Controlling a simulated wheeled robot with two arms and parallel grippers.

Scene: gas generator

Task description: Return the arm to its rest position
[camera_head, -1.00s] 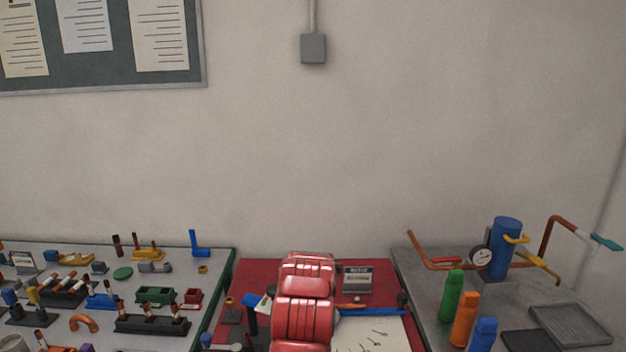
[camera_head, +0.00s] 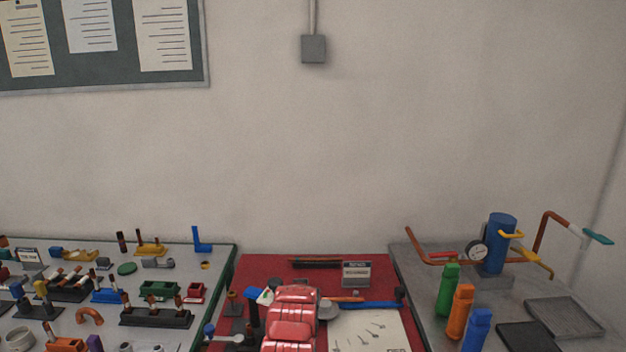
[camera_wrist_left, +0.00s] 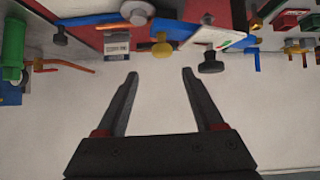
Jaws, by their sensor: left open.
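My left gripper (camera_wrist_left: 160,73) shows in the left wrist view with its two dark fingers spread apart. Nothing is between them. The wrist view is upside down, with the red bench top and its items along the upper edge and the pale wall below. In the head view a red, ribbed arm link of mine (camera_head: 290,320) rises over the middle of the red bench top (camera_head: 260,268). No gripper jaws show in the head view. My right gripper is not in view.
The left bench (camera_head: 220,262) holds several coloured parts. The right bench (camera_head: 405,262) carries a blue cylinder (camera_head: 500,240) with a gauge (camera_head: 477,252), green, orange and blue bottles, and a grey tray (camera_head: 565,322). A white sheet (camera_head: 372,332) and a small sign (camera_head: 356,274) lie behind and beside my arm.

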